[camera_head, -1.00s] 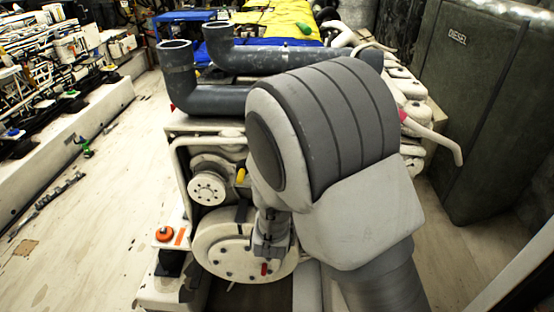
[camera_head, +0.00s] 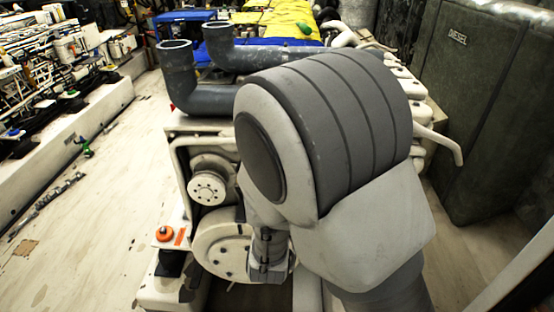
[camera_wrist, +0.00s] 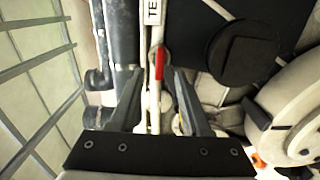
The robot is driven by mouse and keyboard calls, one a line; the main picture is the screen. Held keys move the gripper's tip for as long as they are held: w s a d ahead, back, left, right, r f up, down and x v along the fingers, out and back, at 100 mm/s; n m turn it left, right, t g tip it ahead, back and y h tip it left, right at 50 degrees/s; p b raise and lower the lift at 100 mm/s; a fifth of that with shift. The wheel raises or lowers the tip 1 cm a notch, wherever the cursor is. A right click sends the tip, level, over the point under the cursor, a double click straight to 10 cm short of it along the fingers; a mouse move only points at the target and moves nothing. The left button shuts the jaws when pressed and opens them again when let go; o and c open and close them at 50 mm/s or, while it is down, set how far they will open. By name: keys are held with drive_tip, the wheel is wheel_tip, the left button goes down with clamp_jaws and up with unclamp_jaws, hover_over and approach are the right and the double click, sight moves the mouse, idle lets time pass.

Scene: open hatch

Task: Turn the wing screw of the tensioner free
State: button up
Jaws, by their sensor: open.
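In the wrist view a narrow red part (camera_wrist: 159,64), which looks like the wing screw, stands upright in the picture just below a white label (camera_wrist: 153,12) reading "TE". My gripper (camera_wrist: 158,78) is open, one finger on each side of the red part's line. The red part shows between and slightly beyond the fingertips; I cannot tell how far away it is. Nothing is held. In the head view my arm covers much of the engine front (camera_head: 208,180), and the red part and my fingertips do not show there.
A pulley (camera_head: 208,188) and a large pale wheel (camera_head: 222,246) are on the engine front. An orange knob (camera_head: 164,234) stands at the lower left. Dark pipes (camera_head: 205,99) run across the top. A diesel tank (camera_head: 480,110) stands at right.

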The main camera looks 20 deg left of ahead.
drive_tip(key=shift+v, duration=2.15)
drive_tip(key=shift+w, duration=0.1)
